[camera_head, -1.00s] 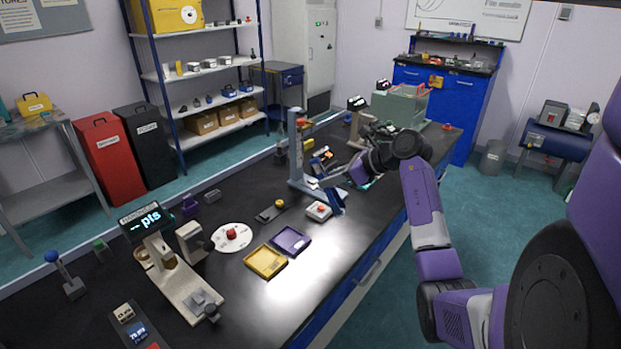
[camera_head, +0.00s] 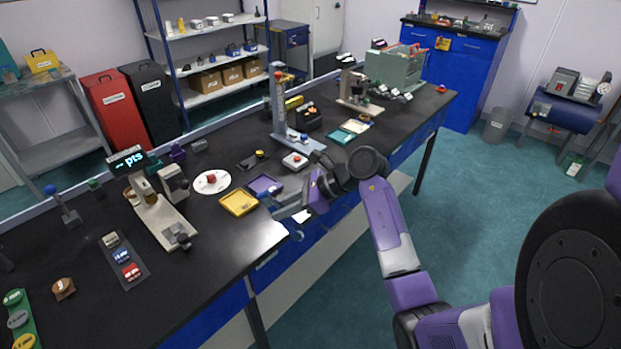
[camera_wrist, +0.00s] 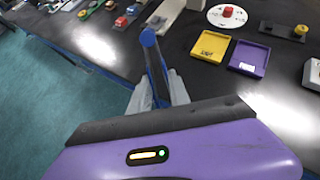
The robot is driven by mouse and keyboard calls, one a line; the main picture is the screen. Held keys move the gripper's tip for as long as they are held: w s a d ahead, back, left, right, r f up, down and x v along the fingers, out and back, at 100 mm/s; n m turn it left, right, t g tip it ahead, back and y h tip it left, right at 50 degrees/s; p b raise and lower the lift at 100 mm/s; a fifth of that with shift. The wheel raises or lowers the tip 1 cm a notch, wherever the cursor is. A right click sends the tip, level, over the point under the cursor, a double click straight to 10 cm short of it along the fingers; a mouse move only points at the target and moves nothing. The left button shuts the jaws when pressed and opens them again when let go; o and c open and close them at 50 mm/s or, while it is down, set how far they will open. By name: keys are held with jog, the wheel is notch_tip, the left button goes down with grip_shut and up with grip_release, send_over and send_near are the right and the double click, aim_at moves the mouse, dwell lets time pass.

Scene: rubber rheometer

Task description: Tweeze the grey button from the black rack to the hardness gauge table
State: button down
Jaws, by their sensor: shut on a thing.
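My gripper (camera_wrist: 158,92) is shut on a slim blue tool (camera_wrist: 150,50) with a round blue end, which looks like the tweezers. In the head view my gripper (camera_head: 292,212) is at the bench's front edge, beside the yellow and purple trays, far from the rack. The black rack (camera_head: 134,281) lies at the front left of the bench with a grey button (camera_head: 110,240), a blue one and a red one in a row.
A yellow tray (camera_head: 239,202) and a purple tray (camera_head: 265,184) lie just left of my gripper. A white disc with a red knob (camera_head: 211,181) is behind them. A green strip (camera_head: 19,318) and a brown piece (camera_head: 64,288) lie at far left. The bench front before the gauge is clear.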

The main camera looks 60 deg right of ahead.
jog(key=w+a+f+n+g+y+b, duration=0.1)
jog(key=a+f, duration=0.4)
jog(key=a, duration=0.5)
jog(key=w+a+f+n+g+y+b, duration=0.1)
jog(key=a+f, duration=0.4)
jog(key=a, duration=0.5)
jog(key=w+a+f+n+g+y+b, duration=0.1)
jog(key=w+a+f+n+y+b, duration=0.1)
jog(key=a, duration=0.8)
notch_tip(320, 180, down, 3)
jog(key=n+y, duration=0.1)
jog(key=n, duration=0.1)
jog(key=shift+w+n+g, duration=0.3)
jog(key=shift+n, duration=0.1)
jog(key=shift+a, duration=0.2)
